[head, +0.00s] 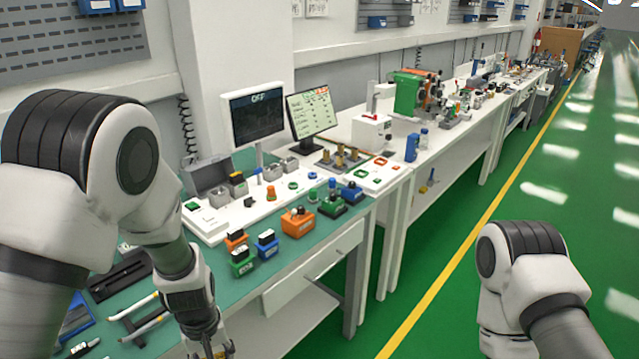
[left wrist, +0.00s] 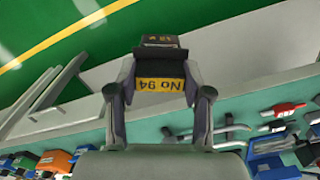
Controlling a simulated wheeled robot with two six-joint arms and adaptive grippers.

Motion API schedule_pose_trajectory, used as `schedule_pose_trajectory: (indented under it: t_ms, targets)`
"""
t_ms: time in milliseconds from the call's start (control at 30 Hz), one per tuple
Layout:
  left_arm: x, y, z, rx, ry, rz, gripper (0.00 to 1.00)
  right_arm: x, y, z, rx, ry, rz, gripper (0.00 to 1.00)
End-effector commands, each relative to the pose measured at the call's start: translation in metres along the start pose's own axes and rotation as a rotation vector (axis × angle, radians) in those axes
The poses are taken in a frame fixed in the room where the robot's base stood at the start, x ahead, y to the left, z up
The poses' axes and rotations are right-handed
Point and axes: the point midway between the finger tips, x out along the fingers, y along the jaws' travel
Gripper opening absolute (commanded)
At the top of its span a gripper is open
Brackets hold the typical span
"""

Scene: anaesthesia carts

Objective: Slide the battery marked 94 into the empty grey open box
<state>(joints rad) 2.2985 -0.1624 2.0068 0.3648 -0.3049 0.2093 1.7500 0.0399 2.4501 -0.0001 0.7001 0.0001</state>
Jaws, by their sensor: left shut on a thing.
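My left gripper (head: 212,346) is low at the bottom edge of the head view, in front of the bench. In the left wrist view the left gripper (left wrist: 160,92) is shut on a dark battery (left wrist: 160,67) with a yellow label reading "No 94". In the head view only a little yellow shows at the fingertips. Small grey boxes (head: 252,188) stand on the white board at the back of the bench; one beside them holds a yellow and black block. A larger grey box (head: 207,178) with a raised lid is further left. My right gripper is out of view.
Green, blue and orange battery-like blocks (head: 298,221) stand along the bench front. A black tray (head: 118,274) and a rack lie at left. Two monitors (head: 256,113) stand behind the white board. Bare green mat lies between the blocks and the tray.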

Motion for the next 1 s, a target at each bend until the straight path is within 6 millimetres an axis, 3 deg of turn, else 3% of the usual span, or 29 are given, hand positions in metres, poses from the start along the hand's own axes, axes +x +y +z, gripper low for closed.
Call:
schedule_pose_trajectory:
  t_ms: [100,233,633,733,900,1000]
  targets:
    - [-0.001,0.016,-0.022,0.23,0.006,0.003,0.25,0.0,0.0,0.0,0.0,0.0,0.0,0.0]
    - [-0.002,0.019,-0.028,0.386,0.002,0.001,0.25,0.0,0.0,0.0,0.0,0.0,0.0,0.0]
    - [0.005,0.019,-0.026,0.44,-0.003,0.004,0.25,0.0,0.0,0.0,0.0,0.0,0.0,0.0]
    - [0.038,0.021,-0.019,0.44,-0.01,0.024,0.25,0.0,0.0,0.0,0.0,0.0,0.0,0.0]
    - [0.117,0.011,0.001,0.437,-0.008,0.023,0.25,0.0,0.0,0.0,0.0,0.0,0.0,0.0]
    - [0.143,0.004,0.008,0.435,-0.003,0.004,0.25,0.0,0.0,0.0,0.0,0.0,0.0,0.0]
